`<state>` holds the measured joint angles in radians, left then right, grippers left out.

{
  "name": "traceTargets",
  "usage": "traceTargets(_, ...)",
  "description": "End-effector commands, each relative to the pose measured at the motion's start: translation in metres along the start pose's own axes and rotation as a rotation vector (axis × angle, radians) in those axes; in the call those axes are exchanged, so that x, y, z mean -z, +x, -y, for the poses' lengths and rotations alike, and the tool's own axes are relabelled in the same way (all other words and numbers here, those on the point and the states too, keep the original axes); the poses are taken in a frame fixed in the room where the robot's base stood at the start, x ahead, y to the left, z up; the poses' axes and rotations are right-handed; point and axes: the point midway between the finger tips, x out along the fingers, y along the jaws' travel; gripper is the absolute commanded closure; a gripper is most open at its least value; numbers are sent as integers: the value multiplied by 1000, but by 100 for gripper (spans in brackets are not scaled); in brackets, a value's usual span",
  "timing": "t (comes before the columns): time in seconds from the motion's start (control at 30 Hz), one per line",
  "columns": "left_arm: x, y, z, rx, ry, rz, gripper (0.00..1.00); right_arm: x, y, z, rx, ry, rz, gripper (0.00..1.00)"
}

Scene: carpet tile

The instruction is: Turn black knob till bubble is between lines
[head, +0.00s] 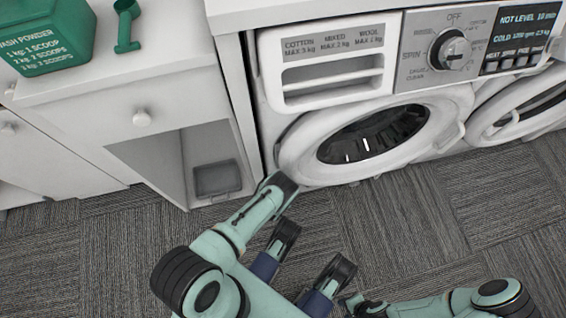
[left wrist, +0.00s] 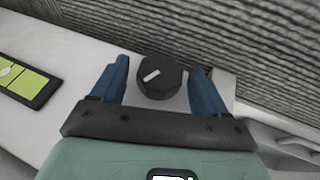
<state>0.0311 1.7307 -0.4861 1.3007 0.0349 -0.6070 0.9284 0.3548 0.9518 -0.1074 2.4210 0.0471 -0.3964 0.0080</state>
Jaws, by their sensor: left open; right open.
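In the left wrist view, a round black knob (left wrist: 165,84) with a white pointer mark stands on a pale surface. My left gripper (left wrist: 160,82) is open, with one blue finger on either side of the knob. Clear gaps show, so the fingers are not closed on it. A green-yellow bubble level (left wrist: 24,84) lies at the left edge of that view, partly cut off. Its bubble sits toward the far left; I cannot tell how it lies against the lines. In the head view, the knob and level cannot be made out. My right gripper (head: 358,304) is open and empty, low over the carpet.
A washing machine (head: 420,160) with a dial (head: 450,48) and a dark "NOT LEVEL" display (head: 520,35) stands at the back right. A white cabinet (head: 130,85) with a green scoop (head: 127,25) and wash powder box (head: 45,35) stands left. Carpet at right is clear.

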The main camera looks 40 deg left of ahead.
Motion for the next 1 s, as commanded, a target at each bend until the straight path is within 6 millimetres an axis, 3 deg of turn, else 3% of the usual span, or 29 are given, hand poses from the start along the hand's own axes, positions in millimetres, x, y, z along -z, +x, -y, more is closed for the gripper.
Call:
traceTargets(0.17, 0, 0, 0, 0, 0, 0, 26, 0, 0, 0, 0, 0, 0, 57)
traceTargets(0.33, 0, 0, 0, 0, 0, 0, 80, 0, 0, 0, 0, -1, -1, 57)
traceTargets(0.67, 0, 0, -2, 28, 12, 2, 80, 0, 0, 0, 1, -1, -1, 57)
traceTargets(1.0, -2, 0, -6, 203, 86, 15, 80, 0, 0, 0, 1, -1, -2, 57)
